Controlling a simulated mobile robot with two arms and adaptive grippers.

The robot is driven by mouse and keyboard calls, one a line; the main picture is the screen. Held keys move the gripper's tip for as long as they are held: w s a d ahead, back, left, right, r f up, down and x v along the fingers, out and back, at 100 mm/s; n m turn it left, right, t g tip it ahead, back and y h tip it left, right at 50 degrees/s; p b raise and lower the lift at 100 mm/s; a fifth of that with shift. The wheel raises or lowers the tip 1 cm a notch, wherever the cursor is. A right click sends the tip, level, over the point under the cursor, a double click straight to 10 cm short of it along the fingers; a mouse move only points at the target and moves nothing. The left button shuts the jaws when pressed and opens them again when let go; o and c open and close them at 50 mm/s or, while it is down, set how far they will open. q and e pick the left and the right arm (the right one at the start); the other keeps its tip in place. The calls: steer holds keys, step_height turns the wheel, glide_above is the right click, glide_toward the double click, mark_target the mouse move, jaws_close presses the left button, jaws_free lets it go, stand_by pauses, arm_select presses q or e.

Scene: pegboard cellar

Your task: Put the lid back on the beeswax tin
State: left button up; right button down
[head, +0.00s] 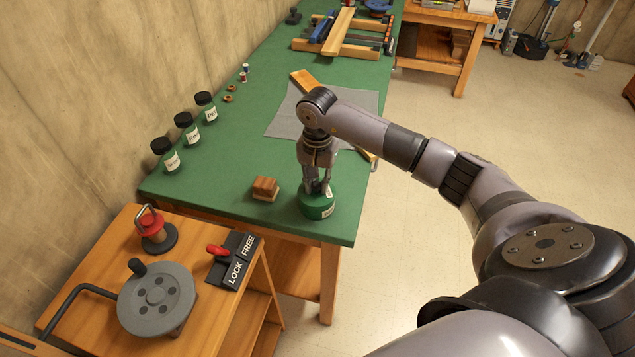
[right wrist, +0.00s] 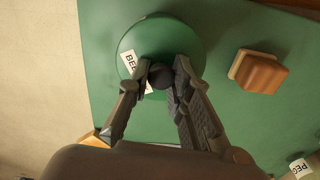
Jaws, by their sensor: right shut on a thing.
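The round green beeswax tin (head: 316,207) stands near the front right corner of the green table, with a white label on its side. In the right wrist view its round green top (right wrist: 185,38) carries a white label reading "BEE" and a dark round knob (right wrist: 162,76). My right gripper (head: 318,186) points down over the tin and is shut on the lid's knob, its fingertips (right wrist: 161,75) on either side of it. The lid appears to lie on the tin; I cannot tell whether it is fully seated. My left gripper is out of view.
A wooden block (head: 265,188) stands just left of the tin. Several black-capped jars (head: 187,130) line the wall side. A grey mat (head: 285,122) lies behind my gripper. A wooden cart (head: 105,262) with a LOCK/FREE lever panel (head: 234,260) stands in front.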

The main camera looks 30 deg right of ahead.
steer(key=shift+f+b, duration=0.15)
steer(key=shift+b, duration=0.45)
stand_by(1.1)
steer(key=c, duration=1.4)
jaws_free()
steer(key=shift+o, duration=0.2)
steer(key=o, duration=0.5)
steer(key=shift+r+p, duration=1.8)
steer(key=shift+r, duration=1.75)
